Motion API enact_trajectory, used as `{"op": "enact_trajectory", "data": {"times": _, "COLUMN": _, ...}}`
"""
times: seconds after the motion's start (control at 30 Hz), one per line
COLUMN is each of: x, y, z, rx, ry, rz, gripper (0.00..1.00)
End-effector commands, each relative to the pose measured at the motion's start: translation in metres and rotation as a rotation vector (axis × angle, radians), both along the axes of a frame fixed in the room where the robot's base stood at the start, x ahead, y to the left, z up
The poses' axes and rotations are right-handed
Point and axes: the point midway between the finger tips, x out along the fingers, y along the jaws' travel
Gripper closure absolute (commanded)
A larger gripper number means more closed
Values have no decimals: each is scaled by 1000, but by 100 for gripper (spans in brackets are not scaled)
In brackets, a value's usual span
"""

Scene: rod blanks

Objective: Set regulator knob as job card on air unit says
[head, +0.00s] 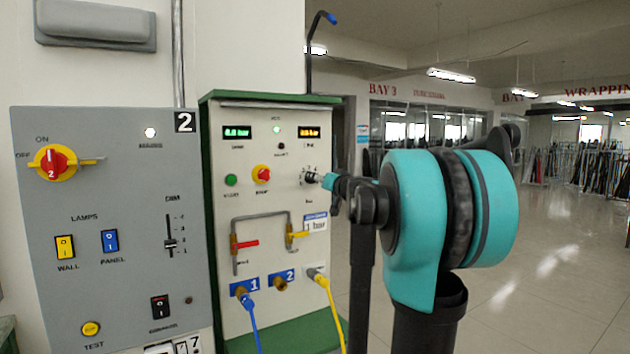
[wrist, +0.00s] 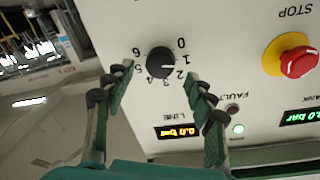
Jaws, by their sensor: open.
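The regulator knob (wrist: 160,62) is black and round, on the air unit's pale panel (head: 262,120). In the wrist view a 0 to 6 scale surrounds it, and its white mark points right, near 1 and 2; I cannot tell exactly where. The job card (head: 314,223) reads 1 bar. My gripper (wrist: 160,75) is open, with one finger either side of the knob and a gap to each; its depth from the panel is unclear. In the head view my gripper (head: 328,181) is at the panel's right side, partly hiding the knob. The line display (wrist: 178,132) appears to read 0.0 bar.
A red stop knob on yellow (wrist: 297,60) is right of my gripper in the wrist view. Below the regulator are pipes with a red valve handle (head: 246,244) and a yellow one (head: 299,234), plus blue and yellow hoses. A grey switch panel (head: 110,200) stands left. Open floor lies right.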

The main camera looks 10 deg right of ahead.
Motion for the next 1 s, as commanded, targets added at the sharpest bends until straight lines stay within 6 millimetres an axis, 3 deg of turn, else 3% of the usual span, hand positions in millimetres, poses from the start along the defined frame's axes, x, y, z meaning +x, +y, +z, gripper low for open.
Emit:
{"op": "enact_trajectory", "data": {"times": 0.2, "x": -44, "y": -12, "z": 0, "rx": 0, "ry": -1, "rz": -4, "gripper": 45}}
{"op": "enact_trajectory", "data": {"times": 0.4, "x": -72, "y": -19, "z": 0, "rx": 0, "ry": 0, "rz": -3, "gripper": 45}}
{"op": "enact_trajectory", "data": {"times": 0.6, "x": -84, "y": -21, "z": 0, "rx": 0, "ry": 0, "rz": -1, "gripper": 45}}
{"op": "enact_trajectory", "data": {"times": 1.0, "x": -86, "y": -15, "z": -6, "rx": -4, "ry": 10, "rz": 13, "gripper": 45}}
